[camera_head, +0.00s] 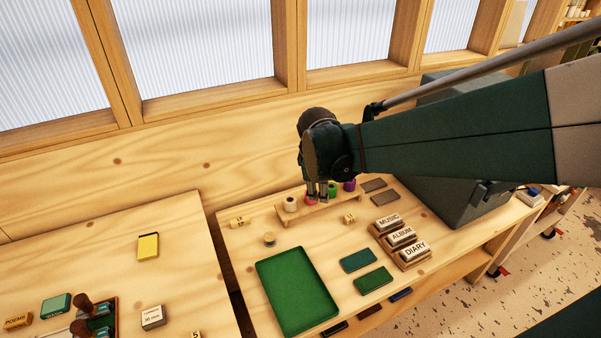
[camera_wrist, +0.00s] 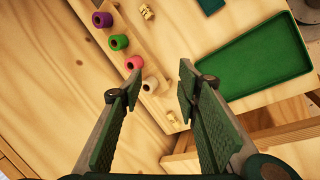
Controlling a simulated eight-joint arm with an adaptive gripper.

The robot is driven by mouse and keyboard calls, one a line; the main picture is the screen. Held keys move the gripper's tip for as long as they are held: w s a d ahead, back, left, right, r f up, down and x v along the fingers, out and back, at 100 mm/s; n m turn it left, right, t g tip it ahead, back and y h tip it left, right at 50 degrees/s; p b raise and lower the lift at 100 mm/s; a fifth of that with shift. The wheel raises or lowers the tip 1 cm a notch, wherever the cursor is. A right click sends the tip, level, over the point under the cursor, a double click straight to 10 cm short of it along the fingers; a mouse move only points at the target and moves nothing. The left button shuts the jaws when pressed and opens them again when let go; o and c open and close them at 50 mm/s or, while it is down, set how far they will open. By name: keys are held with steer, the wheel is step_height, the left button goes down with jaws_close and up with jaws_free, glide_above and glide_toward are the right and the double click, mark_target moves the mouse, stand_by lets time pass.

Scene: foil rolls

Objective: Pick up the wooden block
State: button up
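Several small pale wooden blocks with dark marks are in view, and I cannot tell which one the task means. In the head view, one block (camera_head: 349,218) lies right of the roll rack, and another block (camera_head: 238,221) lies left of it. A third block (camera_head: 196,335) is at the bottom edge. The block right of the rack also shows at the top of the wrist view (camera_wrist: 146,11). My gripper (camera_head: 317,197) is over the rack; in the wrist view my gripper (camera_wrist: 158,88) has its fingers apart with nothing held between them.
The wooden rack (camera_head: 280,214) carries white, pink, green and purple rolls. A green tray (camera_head: 296,290) lies in front. Labelled stamps (camera_head: 401,237) and dark pads (camera_head: 358,260) sit to the right. A gap separates the left table (camera_head: 110,250).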

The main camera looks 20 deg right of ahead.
steer(key=w+d+f+n+g+h+b, duration=0.1)
steer(key=w+d+f+n, duration=0.15)
steer(key=d+f, duration=0.2)
steer(key=w+d+f+n+g+b, duration=0.1)
steer(key=w+d+f+n+b, duration=0.1)
steer(key=w+d+f, duration=0.3)
steer(key=n+g+b, duration=0.1)
steer(key=n+b, duration=0.1)
steer(key=n, duration=0.1)
glide_toward(350, 217)
steer(key=shift+w+a+f+n+g+h, duration=0.1)
steer(key=shift+w+f+n+g+h, duration=0.25)
steer(key=shift+f, duration=0.25)
steer(key=shift+x, duration=1.25)
steer(key=shift+f, duration=0.1)
steer(key=shift+b+x, duration=1.05)
steer(key=shift+x, duration=1.5)
